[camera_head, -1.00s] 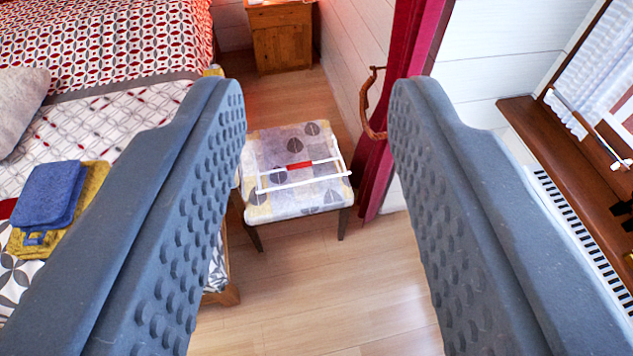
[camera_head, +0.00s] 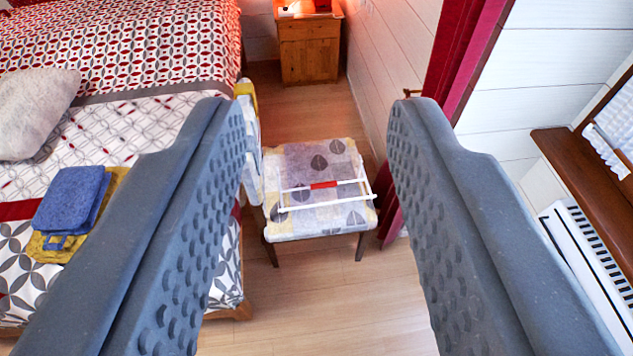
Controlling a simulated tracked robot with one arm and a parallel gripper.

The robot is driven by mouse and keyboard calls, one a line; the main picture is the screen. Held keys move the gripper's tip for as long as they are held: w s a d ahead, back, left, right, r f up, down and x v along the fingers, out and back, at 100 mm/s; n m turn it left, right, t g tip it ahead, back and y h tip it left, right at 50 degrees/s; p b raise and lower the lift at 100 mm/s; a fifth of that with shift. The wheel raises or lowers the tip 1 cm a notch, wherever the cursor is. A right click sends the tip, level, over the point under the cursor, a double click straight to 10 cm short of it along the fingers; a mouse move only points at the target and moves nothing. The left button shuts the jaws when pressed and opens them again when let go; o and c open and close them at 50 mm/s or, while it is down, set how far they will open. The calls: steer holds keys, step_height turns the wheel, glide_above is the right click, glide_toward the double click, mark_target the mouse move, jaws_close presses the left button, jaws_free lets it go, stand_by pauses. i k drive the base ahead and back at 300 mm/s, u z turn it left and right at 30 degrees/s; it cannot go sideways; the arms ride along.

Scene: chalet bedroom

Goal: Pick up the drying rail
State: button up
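The drying rail (camera_head: 324,185) is a white wire frame with a red middle part on its far bar. It lies flat on the patterned cushion of a low stool (camera_head: 300,160) with dark legs. My gripper (camera_head: 317,105) is wide open and empty, its two grey studded fingers framing the picture left and right. The rail shows between the fingers, farther away and lower down, and neither finger touches it.
A bed (camera_head: 130,130) with blue and yellow towels (camera_head: 70,200) stands left of the stool. A wooden nightstand (camera_head: 309,50) is at the back. A red curtain (camera_head: 462,60) and white radiator (camera_head: 590,270) are at right. The floor (camera_head: 310,300) in front is clear.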

mark_target(334, 183)
steer(key=u, duration=0.1)
steer(key=i, duration=0.7)
steer(key=z, duration=1.85)
steer(key=k, duration=0.85)
steer(key=u, duration=1)
steer(key=i, duration=0.3)
steer(key=z, duration=0.05)
